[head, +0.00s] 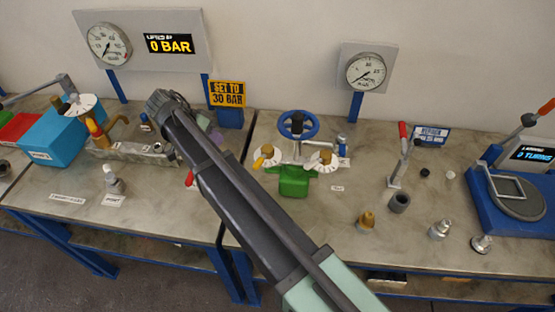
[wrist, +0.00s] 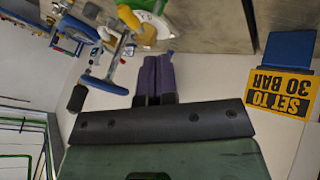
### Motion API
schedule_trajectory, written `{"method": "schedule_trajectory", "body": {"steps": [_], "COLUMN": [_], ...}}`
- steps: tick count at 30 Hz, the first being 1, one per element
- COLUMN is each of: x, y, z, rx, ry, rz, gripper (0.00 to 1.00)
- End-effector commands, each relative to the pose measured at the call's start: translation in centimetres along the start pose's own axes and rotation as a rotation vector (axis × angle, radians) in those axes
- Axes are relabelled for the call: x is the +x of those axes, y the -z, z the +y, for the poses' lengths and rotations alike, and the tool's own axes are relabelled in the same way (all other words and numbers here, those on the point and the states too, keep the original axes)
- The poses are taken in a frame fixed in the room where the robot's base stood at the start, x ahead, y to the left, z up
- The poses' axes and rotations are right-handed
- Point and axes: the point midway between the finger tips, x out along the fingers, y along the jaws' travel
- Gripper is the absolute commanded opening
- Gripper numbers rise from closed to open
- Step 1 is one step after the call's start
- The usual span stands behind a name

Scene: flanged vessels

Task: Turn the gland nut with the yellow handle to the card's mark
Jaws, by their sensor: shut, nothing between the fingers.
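Several yellow handles show in the head view. One yellow handle (head: 96,130) stands by a white dial (head: 80,104) at the left. Two more, a left one (head: 262,159) and a right one (head: 325,156), sit at white dials on the green valve body (head: 294,184). I cannot tell which turns the gland nut. A yellow card (head: 228,93) reads "SET TO 30 BAR"; it shows inverted in the wrist view (wrist: 284,92). My gripper (wrist: 158,60) has purple fingers together, empty, apart from the yellow handle (wrist: 130,18) there. The arm mostly hides the fingers in the head view.
A blue handwheel (head: 298,125) tops the green valve. Gauges hang behind; the left display (head: 169,44) reads 0 BAR. A blue box (head: 52,142) stands left. A red-handled lever (head: 400,150), loose fittings and a blue stand (head: 485,205) are right. My arm crosses the gap between benches.

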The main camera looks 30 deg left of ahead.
Motion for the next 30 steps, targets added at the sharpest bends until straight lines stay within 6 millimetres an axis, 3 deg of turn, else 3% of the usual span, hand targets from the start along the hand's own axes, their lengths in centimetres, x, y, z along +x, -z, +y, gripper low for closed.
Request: {"method": "schedule_trajectory", "body": {"steps": [4, 8, 21, 24, 30], "x": [0.2, 1.8, 11.2, 10.9, 11.6], "y": [-0.1, -0.2, -0.4, 0.0, 0.2], "z": [-0.1, -0.2, -0.2, 2.2, 3.6], "rx": [0.0, 0.0, 0.0, -0.001, 0.0], "ry": [0.0, 0.0, -0.001, 0.0, 0.0], "rz": [0.0, -0.001, -0.001, 0.0, 0.0], "gripper": [0.0, 0.0, 0.0, 0.0, 0.0]}}
